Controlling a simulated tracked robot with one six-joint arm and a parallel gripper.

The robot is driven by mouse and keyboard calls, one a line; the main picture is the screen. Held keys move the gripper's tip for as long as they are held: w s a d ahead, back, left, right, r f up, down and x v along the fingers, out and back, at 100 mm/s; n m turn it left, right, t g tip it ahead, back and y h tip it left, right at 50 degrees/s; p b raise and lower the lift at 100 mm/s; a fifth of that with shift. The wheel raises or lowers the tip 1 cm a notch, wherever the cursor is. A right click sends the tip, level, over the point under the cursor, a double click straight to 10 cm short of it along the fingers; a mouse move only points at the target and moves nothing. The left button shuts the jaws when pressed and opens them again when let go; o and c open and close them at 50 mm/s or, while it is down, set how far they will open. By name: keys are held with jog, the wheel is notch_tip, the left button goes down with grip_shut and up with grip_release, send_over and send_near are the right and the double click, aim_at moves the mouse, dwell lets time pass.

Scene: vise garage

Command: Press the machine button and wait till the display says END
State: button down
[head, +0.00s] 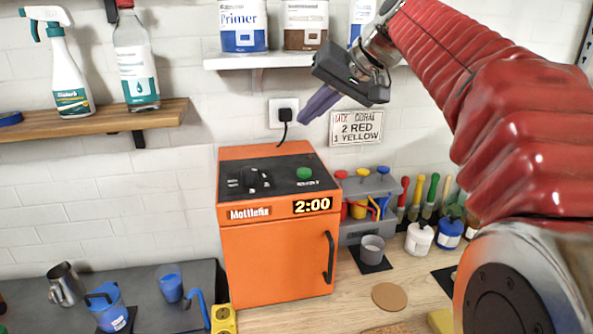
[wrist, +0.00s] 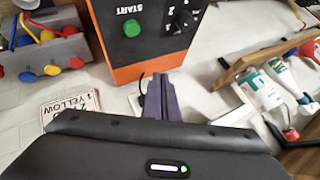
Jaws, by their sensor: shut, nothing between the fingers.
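The orange machine (head: 262,262) stands on the wooden bench, its door shut. The green button (head: 304,173) sits on its dark top panel; in the wrist view the button (wrist: 131,28) has the word START beside it. The display (head: 312,206) on the front reads 2:00. A dark knob (head: 258,178) is left of the button. My gripper (head: 308,116) is shut and empty, above and behind the machine near the wall socket, apart from the button. In the wrist view my gripper's purple fingers (wrist: 158,98) lie together below the machine's top edge.
A shelf (head: 270,60) with cans is above the machine, near my gripper. A sign (head: 356,127) reads "MIX CORAL 2 RED 1 YELLOW". A grey rack (head: 350,228) and a grey cup (head: 372,249) stand right of the machine.

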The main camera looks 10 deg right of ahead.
aim_at(309, 172)
jog(key=shift+f, duration=0.1)
jog(key=shift+f, duration=4.3)
jog(key=shift+f, duration=0.35)
jog(key=shift+f, duration=0.45)
jog(key=shift+r, duration=0.85)
jog(key=shift+r, duration=2.5)
